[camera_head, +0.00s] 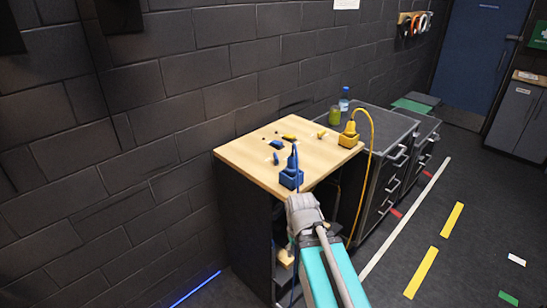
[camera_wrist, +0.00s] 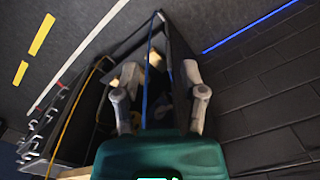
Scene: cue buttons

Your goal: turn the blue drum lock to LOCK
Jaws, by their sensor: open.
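A blue box-shaped unit (camera_head: 291,179) with a blue cable stands near the front edge of the wooden bench top (camera_head: 240,153). Two small blue pieces, one farther back (camera_head: 276,143) and one nearer (camera_head: 276,158), lie behind it. I cannot tell which blue thing is the drum lock, and no LOCK mark is legible. My gripper (camera_wrist: 160,95) is open in the wrist view, with a finger on either side and the blue cable (camera_wrist: 147,85) showing between them, no grasp visible. In the head view my arm's grey wrist is just in front of the bench, below the blue unit.
A yellow unit (camera_head: 349,136) with a yellow cable stands at the bench's right corner. A green jar (camera_head: 335,115) and a bottle (camera_head: 344,100) stand on the dark drawer cabinet (camera_head: 387,120) at right.

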